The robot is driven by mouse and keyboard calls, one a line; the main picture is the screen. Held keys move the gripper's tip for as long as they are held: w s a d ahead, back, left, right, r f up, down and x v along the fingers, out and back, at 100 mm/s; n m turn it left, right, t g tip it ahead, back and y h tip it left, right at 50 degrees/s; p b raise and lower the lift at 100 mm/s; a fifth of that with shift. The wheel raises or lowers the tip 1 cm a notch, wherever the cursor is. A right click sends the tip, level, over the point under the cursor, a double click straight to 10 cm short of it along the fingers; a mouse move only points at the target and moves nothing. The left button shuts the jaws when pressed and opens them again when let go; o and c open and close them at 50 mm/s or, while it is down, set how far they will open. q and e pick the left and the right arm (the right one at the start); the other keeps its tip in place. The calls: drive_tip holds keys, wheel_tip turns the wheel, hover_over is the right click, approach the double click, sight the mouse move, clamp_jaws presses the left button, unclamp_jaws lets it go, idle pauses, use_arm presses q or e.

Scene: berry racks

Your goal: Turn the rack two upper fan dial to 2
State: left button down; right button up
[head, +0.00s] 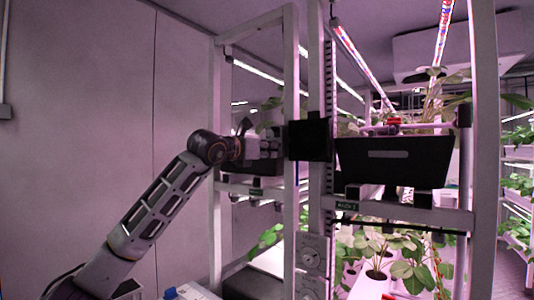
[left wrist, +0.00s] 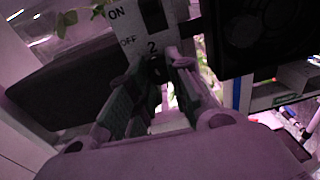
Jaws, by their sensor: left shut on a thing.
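The upper fan (head: 308,139) is a black square box on the front post of the rack with the "RACK 2" label. My left gripper (head: 283,143) reaches in from the left beside it and hides the dial in the head view. In the left wrist view the dark dial (left wrist: 154,70) sits on a pale panel (left wrist: 124,45) marked ON, OFF and 2. The left gripper (left wrist: 158,78) is shut on the dial, a finger on each side. The 2 is just above the dial. I cannot tell where its pointer stands. My right gripper is not in view.
The black fan housing (left wrist: 255,35) is close on the right of the fingers in the wrist view. A black planter (head: 395,172) stands on the rack shelf to the right. Lower dial panels (head: 311,252) are below the fan. Rack posts (head: 290,90) stand close around the gripper.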

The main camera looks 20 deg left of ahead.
use_arm(q)
drive_tip(key=shift+f+m, duration=0.1)
drive_tip(key=shift+m, duration=0.6)
drive_tip(key=c, duration=1.3)
unclamp_jaws()
drive_tip(key=shift+s, duration=0.1)
drive_tip(key=v, duration=1.1)
drive_tip(key=shift+s+a, duration=0.2)
drive_tip(key=shift+s, duration=0.2)
